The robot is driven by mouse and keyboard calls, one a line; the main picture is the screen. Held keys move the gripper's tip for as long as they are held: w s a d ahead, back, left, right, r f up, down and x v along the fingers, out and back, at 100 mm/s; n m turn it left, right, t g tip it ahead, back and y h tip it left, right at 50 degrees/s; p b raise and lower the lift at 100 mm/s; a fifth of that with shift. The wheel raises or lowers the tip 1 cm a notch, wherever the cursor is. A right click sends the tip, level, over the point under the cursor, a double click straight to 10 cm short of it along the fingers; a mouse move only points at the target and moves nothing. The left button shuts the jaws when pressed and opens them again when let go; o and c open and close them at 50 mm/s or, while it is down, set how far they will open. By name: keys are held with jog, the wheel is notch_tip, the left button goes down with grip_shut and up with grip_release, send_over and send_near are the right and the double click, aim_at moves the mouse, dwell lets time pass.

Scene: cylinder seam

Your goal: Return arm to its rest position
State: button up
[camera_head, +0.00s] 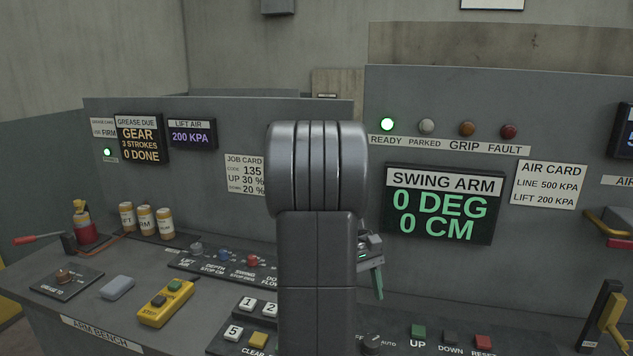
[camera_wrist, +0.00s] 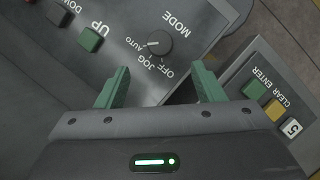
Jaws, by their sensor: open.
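My gripper (camera_wrist: 162,85) is open and empty in the wrist view, with its two green fingers apart above the bench panel. The mode knob (camera_wrist: 155,43), marked OFF, JOG and AUTO, shows just beyond the gap between them; its white line points toward AUTO. In the head view my dark arm stands upright in the middle, and one green finger of my gripper (camera_head: 377,282) shows at its right side. The swing arm display (camera_head: 443,204) reads 0 DEG and 0 CM.
The green UP button (camera_head: 418,332) and red RESET button (camera_head: 483,342) lie right of the arm. A keypad (camera_head: 250,318) sits left of it. A yellow two-button box (camera_head: 166,302), several cans (camera_head: 145,219) and a red-handled lever (camera_head: 40,239) stand left.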

aim_at(370, 340)
jog(key=x, duration=1)
jog(key=shift+s+f, duration=0.1)
jog(key=shift+f, duration=0.15)
jog(key=shift+f+n+b, duration=0.1)
jog(key=shift+n+b, duration=0.2)
jog(key=shift+n, duration=0.3)
jog(key=shift+a+n+t+h+b, duration=0.15)
jog(key=shift+n+t+h+b, duration=0.35)
jog(key=shift+n, duration=0.6)
jog(key=n+b, duration=0.1)
jog(key=n, duration=0.1)
jog(key=n+t+h+b, duration=0.1)
jog(key=n+b, duration=0.1)
jog(key=n, duration=0.1)
jog(key=shift+s+t, duration=0.1)
jog(key=shift+t, duration=0.2)
jog(key=shift+a+r+n, duration=0.1)
jog(key=shift+r+n, duration=0.15)
jog(key=shift+n, duration=0.25)
jog(key=v, duration=1.1)
jog(key=shift+r+p, duration=0.35)
jog(key=shift+p, duration=0.05)
jog(key=shift+a, duration=0.15)
